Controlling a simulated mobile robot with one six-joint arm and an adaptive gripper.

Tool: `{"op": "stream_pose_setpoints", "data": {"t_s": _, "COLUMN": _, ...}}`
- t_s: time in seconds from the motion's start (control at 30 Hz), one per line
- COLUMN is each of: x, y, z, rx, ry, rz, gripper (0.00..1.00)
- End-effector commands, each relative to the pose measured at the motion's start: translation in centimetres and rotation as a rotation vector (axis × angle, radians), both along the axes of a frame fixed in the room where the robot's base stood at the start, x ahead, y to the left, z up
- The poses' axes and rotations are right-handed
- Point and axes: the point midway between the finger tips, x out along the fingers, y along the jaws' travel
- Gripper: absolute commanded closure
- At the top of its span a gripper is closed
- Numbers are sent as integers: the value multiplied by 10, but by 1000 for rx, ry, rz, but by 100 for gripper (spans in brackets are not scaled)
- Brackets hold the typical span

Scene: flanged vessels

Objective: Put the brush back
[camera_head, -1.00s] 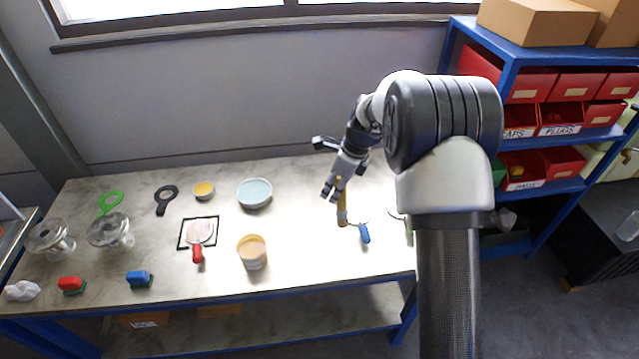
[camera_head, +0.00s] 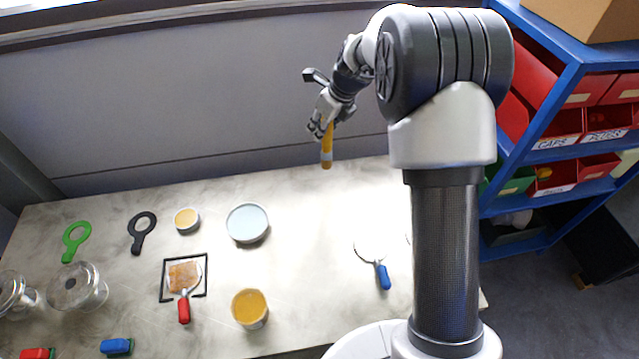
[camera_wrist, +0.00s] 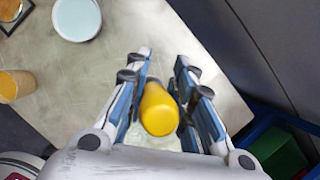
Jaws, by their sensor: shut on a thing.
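My gripper (camera_head: 320,128) is shut on the brush (camera_head: 327,152), whose yellow-orange body hangs nearly upright below the fingers. The brush is in the air above the back part of the bench, clear of the bench top. In the wrist view, the rounded yellow end of the brush (camera_wrist: 159,108) shows between the two fingers of my gripper (camera_wrist: 160,85). The bristles cannot be made out. A tan pot with yellow-orange contents (camera_head: 250,309) stands on the bench, lower left of the brush. The same pot shows at the left of the wrist view (camera_wrist: 14,86).
On the bench (camera_head: 310,250) are a pale blue round dish (camera_head: 247,223), a small yellow tin (camera_head: 187,220), a blue-handled ring tool (camera_head: 383,275) and a red-handled tool (camera_head: 184,308) at a black square frame. Glass vessels stand left. A blue rack (camera_head: 545,120) with red bins stands right.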

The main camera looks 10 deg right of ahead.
Motion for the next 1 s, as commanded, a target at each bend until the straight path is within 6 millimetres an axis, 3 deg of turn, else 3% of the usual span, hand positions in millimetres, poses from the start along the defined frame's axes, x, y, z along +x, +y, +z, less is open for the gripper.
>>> {"op": "stream_pose_setpoints", "data": {"t_s": 0.13, "x": 0, "y": 0, "z": -4, "rx": 2, "ry": -5, "rz": 0, "gripper": 100}}
{"op": "stream_pose_setpoints", "data": {"t_s": 0.23, "x": -1, "y": 0, "z": -21, "rx": 3, "ry": -2, "rz": -1, "gripper": 100}}
{"op": "stream_pose_setpoints", "data": {"t_s": 0.7, "x": -2, "y": 0, "z": -140, "rx": 2, "ry": -3, "rz": 0, "gripper": 100}}
{"op": "stream_pose_setpoints", "data": {"t_s": 1.0, "x": -1, "y": 0, "z": -165, "rx": 2, "ry": -6, "rz": -1, "gripper": 100}}
